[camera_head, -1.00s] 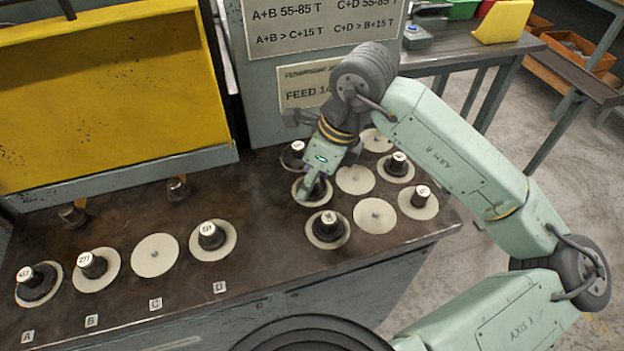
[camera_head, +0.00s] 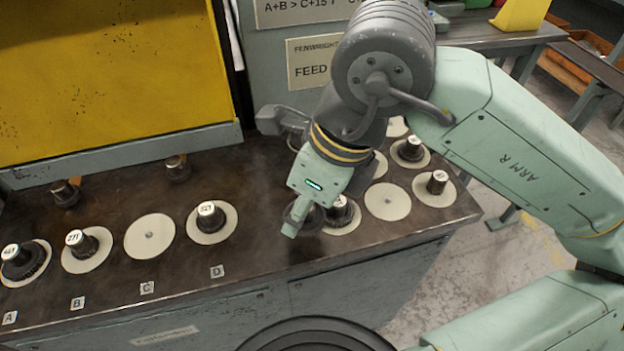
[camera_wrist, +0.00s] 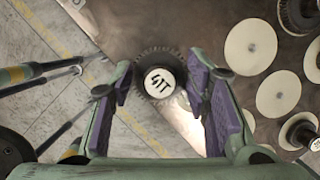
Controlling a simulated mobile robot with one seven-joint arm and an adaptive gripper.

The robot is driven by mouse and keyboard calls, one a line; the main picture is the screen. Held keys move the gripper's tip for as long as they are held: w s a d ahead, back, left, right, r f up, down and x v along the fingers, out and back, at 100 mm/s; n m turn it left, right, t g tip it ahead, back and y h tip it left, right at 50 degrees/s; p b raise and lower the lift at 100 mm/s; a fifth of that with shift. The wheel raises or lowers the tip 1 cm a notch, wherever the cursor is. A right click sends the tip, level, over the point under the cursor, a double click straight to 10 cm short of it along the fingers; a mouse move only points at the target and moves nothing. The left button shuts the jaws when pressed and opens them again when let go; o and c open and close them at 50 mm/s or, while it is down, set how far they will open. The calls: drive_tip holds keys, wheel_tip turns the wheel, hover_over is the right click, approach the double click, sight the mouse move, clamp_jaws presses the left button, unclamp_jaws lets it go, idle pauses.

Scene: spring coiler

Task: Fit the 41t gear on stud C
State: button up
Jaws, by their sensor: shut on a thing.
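My gripper (camera_head: 296,222) is shut on the 41t gear (camera_wrist: 160,84), a dark toothed gear with a white cap marked 41T, seen between the purple finger pads in the wrist view. In the head view the gear (camera_head: 305,216) is partly hidden behind my gripper and appears held above the bench near its front edge. Stud C is at the centre of a bare pale disc (camera_head: 150,242) behind the C label (camera_head: 147,288). That disc carries no gear and lies well to the left of my gripper.
Gears stand on discs at A (camera_head: 22,262), B (camera_head: 85,246) and D (camera_head: 211,221), on both sides of C. More discs, some with gears (camera_head: 411,150), fill the bench's right end. A yellow panel (camera_head: 105,75) rises behind.

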drive_tip(key=s, duration=0.2)
drive_tip(key=shift+s+a+r, duration=0.2)
drive_tip(key=shift+s+r, duration=0.05)
drive_tip(key=shift+s, duration=0.1)
drive_tip(key=shift+s+r, duration=0.15)
drive_tip(key=shift+r, duration=0.1)
wheel_tip(320, 180, up, 4)
drive_tip(key=shift+r+p, duration=0.2)
drive_tip(key=shift+p, duration=1.05)
drive_tip(key=shift+a, duration=0.1)
